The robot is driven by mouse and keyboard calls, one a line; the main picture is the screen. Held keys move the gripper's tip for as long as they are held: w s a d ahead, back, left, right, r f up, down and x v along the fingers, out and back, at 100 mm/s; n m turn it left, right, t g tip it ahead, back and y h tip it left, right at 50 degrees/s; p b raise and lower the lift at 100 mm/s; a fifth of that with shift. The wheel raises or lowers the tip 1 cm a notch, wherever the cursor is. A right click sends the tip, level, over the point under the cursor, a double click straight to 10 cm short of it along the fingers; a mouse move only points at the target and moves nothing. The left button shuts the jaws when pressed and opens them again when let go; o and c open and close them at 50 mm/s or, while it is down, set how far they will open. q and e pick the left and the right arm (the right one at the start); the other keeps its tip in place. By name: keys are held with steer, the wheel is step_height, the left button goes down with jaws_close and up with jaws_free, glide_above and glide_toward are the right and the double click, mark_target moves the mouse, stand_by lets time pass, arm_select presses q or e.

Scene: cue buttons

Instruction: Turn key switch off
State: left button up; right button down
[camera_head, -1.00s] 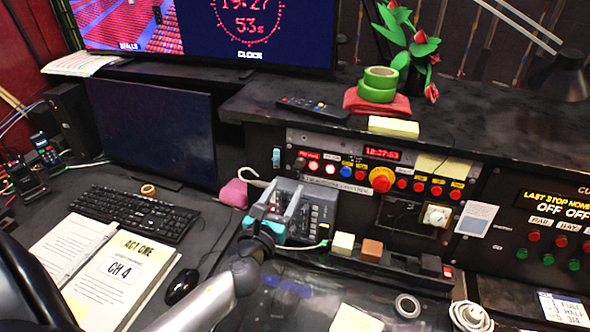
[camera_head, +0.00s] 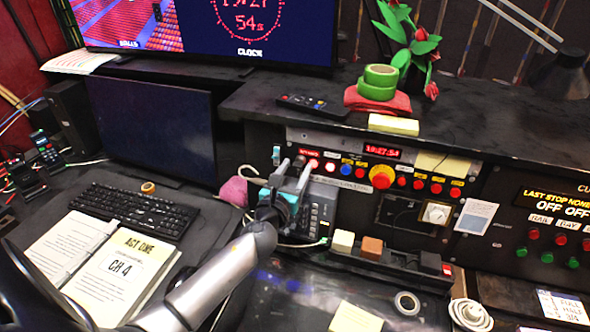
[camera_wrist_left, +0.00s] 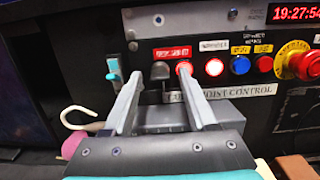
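The key switch (camera_wrist_left: 160,72) shows as a small dark knob under a red label on the black control panel (camera_wrist_left: 232,107). It is at the panel's left end in the head view (camera_head: 299,160), where it is small and close to my fingers. My left gripper (camera_head: 296,170) is in front of the panel's left end, pointing at it. In the left wrist view, its two grey fingers (camera_wrist_left: 159,76) are apart, with the key switch seen between their tips. Nothing is held between them. I cannot tell whether either finger touches the switch. My right gripper is not in view.
A lit red button (camera_wrist_left: 184,68) sits just right of the key switch, near the right fingertip. A teal toggle (camera_wrist_left: 113,73) is to the left. A white hook (camera_wrist_left: 80,114) and a large red-yellow button (camera_head: 382,177) flank this area. A telephone-like keypad (camera_head: 322,215) stands below.

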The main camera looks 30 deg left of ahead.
arm_select(q)
jaws_close()
steer(key=shift+n, duration=0.4)
steer(key=n, duration=0.4)
steer(key=shift+y, duration=0.4)
steer(key=n, duration=0.5)
steer(key=shift+d+g+y, duration=0.1)
steer(key=shift+g+y, duration=0.3)
steer(key=n+p, duration=0.1)
steer(key=n, duration=0.4)
steer(key=shift+r+g, duration=0.1)
steer(key=shift+g, duration=0.3)
steer(key=shift+n+g+p, duration=0.3)
steer(key=shift+n+p, duration=0.4)
steer(key=shift+n, duration=1.6)
steer(key=shift+o, duration=0.5)
jaws_free()
